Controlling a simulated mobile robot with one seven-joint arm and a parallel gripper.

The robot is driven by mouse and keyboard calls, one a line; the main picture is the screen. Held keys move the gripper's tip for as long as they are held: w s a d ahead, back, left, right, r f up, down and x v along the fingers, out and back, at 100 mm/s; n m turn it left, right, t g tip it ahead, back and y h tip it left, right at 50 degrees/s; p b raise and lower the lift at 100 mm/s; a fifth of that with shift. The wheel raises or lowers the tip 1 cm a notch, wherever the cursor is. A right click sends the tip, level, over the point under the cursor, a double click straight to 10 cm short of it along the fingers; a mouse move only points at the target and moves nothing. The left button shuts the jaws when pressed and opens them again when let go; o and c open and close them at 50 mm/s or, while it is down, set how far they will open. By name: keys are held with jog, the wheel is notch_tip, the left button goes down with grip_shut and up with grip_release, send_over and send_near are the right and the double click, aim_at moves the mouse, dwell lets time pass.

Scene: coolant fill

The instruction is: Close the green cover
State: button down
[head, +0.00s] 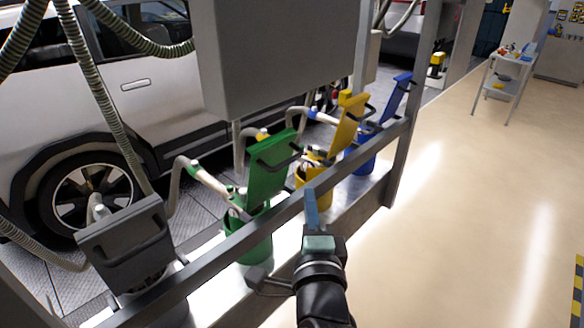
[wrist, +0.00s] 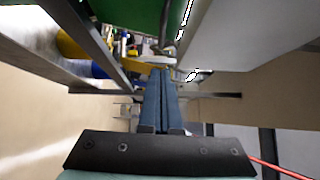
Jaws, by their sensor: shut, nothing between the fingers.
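The green cover (head: 268,168) stands raised and open, tilted up over the green bin (head: 252,240), with a dark handle on its right face. In the wrist view a green surface (wrist: 138,12), which looks like this cover, fills part of the top edge. My gripper (head: 310,192) is shut and empty. It is in front of the grey rail, just right of the green cover, with a visible gap in the head view. In the wrist view its blue fingers (wrist: 160,74) lie together, pointing away. The far side of the cover is hidden.
A grey rail (head: 240,238) runs between me and the bins. A yellow cover (head: 345,124) and a blue cover (head: 396,97) stand raised to the right. A dark grey cover (head: 128,240) is at left. A grey box (head: 275,60) hangs above. Open floor lies right.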

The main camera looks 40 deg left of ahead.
aim_at(292, 162)
jog(key=w+a+p, duration=0.1)
jog(key=a, duration=0.1)
jog(key=w+a+p, duration=0.1)
jog(key=a, duration=0.1)
jog(key=w+a+p, duration=0.1)
jog(key=w+a, duration=0.1)
jog(key=shift+a+r, duration=0.25)
jog(key=shift+w+f, duration=0.1)
